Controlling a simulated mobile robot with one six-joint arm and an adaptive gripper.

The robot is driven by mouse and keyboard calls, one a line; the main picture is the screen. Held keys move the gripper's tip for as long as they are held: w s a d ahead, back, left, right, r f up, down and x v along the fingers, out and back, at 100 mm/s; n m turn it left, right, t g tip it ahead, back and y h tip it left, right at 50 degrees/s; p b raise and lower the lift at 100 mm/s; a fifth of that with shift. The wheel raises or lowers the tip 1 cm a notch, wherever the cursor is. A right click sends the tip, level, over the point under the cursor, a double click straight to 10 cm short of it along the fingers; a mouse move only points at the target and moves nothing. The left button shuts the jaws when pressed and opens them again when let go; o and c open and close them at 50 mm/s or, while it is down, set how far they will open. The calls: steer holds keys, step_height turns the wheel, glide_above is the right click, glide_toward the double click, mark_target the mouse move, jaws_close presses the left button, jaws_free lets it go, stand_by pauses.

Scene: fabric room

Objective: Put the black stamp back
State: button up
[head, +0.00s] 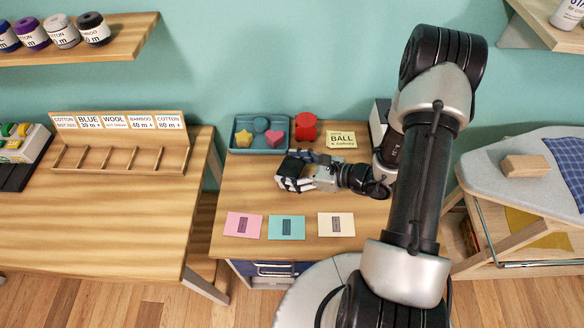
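My gripper (291,173) is over the small wooden table, in front of the tray, and reaches in from the right. A dark block, seemingly the black stamp (291,165), sits between its fingers, which look closed on it. The fingers hide part of it, and I cannot tell whether it touches the table. A dark teal tray (237,149) stands behind the gripper at the back left of the table. It holds a yellow star (244,139), a pink heart (274,138) and a teal round piece (261,125).
A red piece (305,128) stands right of the tray, beside a yellow card (341,140). Pink (233,231), teal (273,227) and cream (324,220) cards lie along the front. A wooden rack (118,160) stands on the left table. An ironing board (487,159) is right.

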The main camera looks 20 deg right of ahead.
steer(key=shift+o, duration=0.5)
steer(key=shift+r, duration=0.1)
steer(key=shift+d+r+p, duration=0.1)
steer(key=shift+r+p, duration=0.1)
steer(key=shift+p, duration=0.1)
steer(key=p+v, duration=0.3)
steer(key=v, duration=0.8)
steer(key=s+a+r+n+g+h, duration=0.1)
steer(key=s+a+r+n+g, duration=0.3)
steer(key=r+n, duration=0.35)
steer(key=s+a+r+n+g+h, duration=0.1)
steer(key=s+a+r+n+g, duration=0.1)
steer(key=a+r+n+g, duration=0.45)
steer(key=s+d+r+n+t+h, duration=0.2)
steer(key=s+r+n+t+h, duration=0.4)
steer(key=r+n, duration=0.6)
steer(key=s+r+h, duration=0.1)
steer(key=s+h, duration=0.1)
steer(key=shift+s+d, duration=0.25)
steer(key=shift+s, duration=0.1)
